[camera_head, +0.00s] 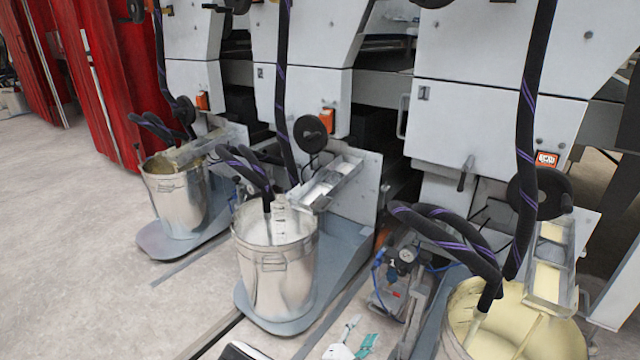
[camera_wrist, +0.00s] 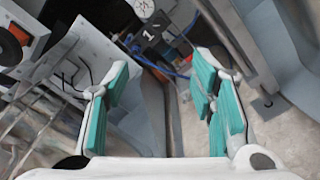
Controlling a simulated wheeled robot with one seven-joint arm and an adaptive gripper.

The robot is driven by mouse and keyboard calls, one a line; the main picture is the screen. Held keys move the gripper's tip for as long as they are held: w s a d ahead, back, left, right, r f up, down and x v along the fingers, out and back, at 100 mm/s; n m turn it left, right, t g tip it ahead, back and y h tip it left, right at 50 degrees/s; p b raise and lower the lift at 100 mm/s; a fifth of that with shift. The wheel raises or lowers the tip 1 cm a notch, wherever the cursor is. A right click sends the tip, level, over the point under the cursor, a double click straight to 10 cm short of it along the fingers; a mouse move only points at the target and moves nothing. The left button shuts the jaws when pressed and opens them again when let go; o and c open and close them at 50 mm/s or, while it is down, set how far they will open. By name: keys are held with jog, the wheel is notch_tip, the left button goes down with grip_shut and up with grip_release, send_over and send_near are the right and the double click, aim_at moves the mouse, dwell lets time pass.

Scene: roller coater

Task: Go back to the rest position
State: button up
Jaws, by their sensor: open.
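My gripper (camera_wrist: 160,105) is open in the wrist view, its two teal-padded fingers spread apart with nothing between them. Beyond the fingers are a pressure gauge (camera_wrist: 143,8), a part marked "1" and blue tubing. In the head view my gripper (camera_head: 358,338) shows only in part at the bottom edge, with a teal finger pad near the floor rail. It is right of the middle metal bucket (camera_head: 277,285) and left of the right bucket (camera_head: 462,312). No rest position is marked in either view.
The roller coater (camera_head: 500,60) fills the back. A left bucket (camera_head: 178,205) and the middle one stand on grey platforms, with dark hoses hanging into them. A gauge and valve unit (camera_head: 400,262) stands between the middle and right buckets. Open floor (camera_head: 80,260) lies at left.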

jog(key=d+r+m+g+h, duration=0.2)
jog(key=d+r+m+g, duration=0.15)
jog(key=r, duration=0.55)
jog(key=d+r+m+g+h, duration=0.25)
jog(key=r+m+g, duration=0.2)
jog(key=r, duration=0.35)
jog(key=s+d+r+m+g+y, duration=0.2)
jog(key=s+d+r+m+g, duration=0.15)
jog(key=s+r, duration=0.4)
jog(key=s+d+r+m+g+y, duration=0.2)
jog(key=s+r+m+g, duration=0.25)
jog(key=r, duration=0.65)
jog(key=s+d+r+m+g+y, duration=0.1)
jog(key=s+r+m+y, duration=0.15)
jog(key=s+r, duration=0.4)
jog(key=s+r+m+y, duration=0.1)
jog(key=s+r+y, duration=0.3)
jog(key=s, duration=0.5)
jog(key=s+a+r+t+y, duration=0.1)
jog(key=s+a+y, duration=0.15)
jog(key=s, duration=0.55)
jog(key=s+a+r+t+y, duration=0.1)
jog(key=s+a+t+y, duration=0.15)
jog(key=s, duration=0.55)
notch_tip(320, 180, up, 35)
jog(key=t+p, duration=0.3)
jog(key=p, duration=3)
jog(key=shift+w, duration=0.35)
jog(key=shift+f, duration=0.1)
